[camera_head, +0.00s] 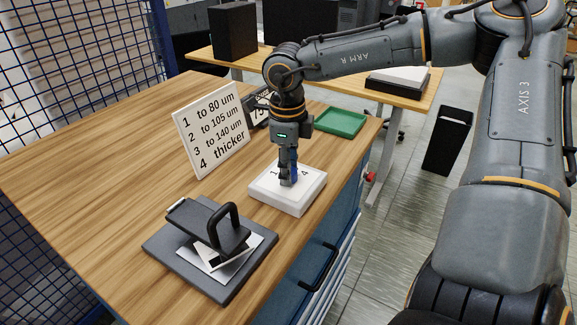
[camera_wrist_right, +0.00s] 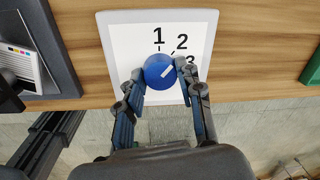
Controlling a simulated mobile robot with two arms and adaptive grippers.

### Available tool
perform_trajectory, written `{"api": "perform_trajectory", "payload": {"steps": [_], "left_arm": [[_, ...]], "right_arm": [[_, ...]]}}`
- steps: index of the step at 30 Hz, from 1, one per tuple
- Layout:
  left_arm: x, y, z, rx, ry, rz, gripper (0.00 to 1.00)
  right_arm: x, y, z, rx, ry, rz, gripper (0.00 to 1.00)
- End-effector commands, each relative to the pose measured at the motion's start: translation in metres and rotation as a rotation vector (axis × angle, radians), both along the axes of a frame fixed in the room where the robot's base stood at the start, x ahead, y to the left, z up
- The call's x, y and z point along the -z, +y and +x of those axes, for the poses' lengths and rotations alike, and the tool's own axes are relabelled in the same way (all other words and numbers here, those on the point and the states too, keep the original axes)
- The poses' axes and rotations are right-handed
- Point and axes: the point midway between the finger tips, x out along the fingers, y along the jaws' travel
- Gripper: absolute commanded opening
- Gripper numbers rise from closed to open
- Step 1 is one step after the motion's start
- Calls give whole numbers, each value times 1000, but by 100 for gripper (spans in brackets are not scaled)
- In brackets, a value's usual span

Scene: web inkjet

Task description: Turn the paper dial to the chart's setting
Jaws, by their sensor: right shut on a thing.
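The paper dial is a blue knob (camera_wrist_right: 157,72) with a white pointer line, on a white block (camera_head: 302,196). The pointer slants up and right, roughly between 2 and 3. My right gripper (camera_head: 289,180) is shut on the knob from above, with a finger on each side in the wrist view (camera_wrist_right: 158,77). The white chart (camera_head: 213,133) reads 1 to 80 um, 2 to 105 um, 3 to 140 um, 4 thicker. My left gripper is not in view.
A dark device with a black handle (camera_head: 228,220) stands on a grey plate (camera_head: 160,247) with white sheets. A green tray (camera_head: 340,121) lies at the back right. The table's left side is clear.

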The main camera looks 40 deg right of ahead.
Motion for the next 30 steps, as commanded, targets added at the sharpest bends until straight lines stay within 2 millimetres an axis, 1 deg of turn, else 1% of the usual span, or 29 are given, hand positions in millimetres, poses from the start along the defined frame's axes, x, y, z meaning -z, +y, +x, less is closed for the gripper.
{"api": "perform_trajectory", "payload": {"steps": [5, 11, 21, 30], "left_arm": [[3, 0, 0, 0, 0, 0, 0], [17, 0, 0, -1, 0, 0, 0], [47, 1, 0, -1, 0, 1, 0], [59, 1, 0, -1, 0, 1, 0]], "right_arm": [[1, 0, 0, -14, -1, -1, 5], [3, 0, 0, -86, -1, -1, 5], [4, 0, 0, -343, 0, -1, 5], [2, 0, -1, -562, 1, -1, 5]]}}
